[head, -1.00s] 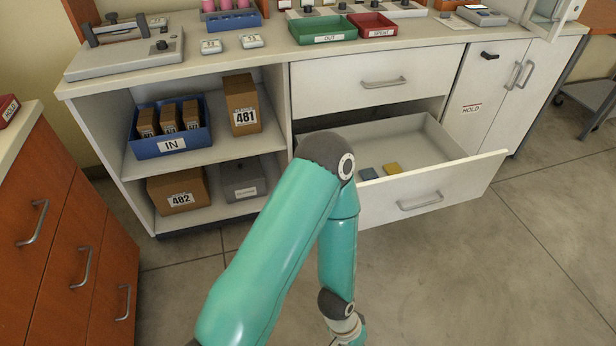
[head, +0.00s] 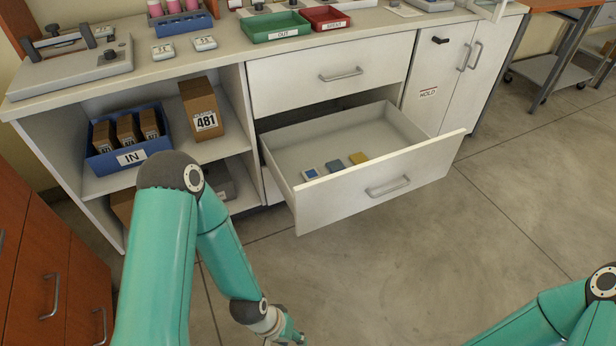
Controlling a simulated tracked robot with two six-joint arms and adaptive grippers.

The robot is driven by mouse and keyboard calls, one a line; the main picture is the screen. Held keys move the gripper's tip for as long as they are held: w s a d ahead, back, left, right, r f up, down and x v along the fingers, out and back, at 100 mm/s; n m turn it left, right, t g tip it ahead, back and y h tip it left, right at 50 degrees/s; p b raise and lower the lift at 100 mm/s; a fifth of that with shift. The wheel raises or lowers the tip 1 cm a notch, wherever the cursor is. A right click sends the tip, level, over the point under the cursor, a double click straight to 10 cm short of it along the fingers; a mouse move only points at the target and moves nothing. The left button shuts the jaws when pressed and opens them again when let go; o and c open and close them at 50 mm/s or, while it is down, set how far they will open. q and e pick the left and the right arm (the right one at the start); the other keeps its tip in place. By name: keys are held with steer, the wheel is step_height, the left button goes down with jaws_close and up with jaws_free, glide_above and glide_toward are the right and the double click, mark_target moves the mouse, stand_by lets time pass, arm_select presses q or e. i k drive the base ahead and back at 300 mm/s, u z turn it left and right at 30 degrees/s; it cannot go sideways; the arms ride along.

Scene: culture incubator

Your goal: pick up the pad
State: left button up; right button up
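The lower drawer (head: 421,187) stands open.
The closed upper drawer (head: 289,81) is above the open one. At left are shelves with a blue IN bin (head: 107,166) and box 481 (head: 213,143). Green OUT (head: 259,36) and red (head: 313,22) trays stand on the counter. The floor in front is clear.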

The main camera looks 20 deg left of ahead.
mark_target(311, 175)
steer(key=z, duration=0.25)
steer(key=i, duration=0.4)
steer(key=u, duration=1.45)
steer(key=k, duration=0.8)
steer(key=u, duration=0.2)
steer(key=i, duration=0.85)
steer(key=z, duration=0.1)
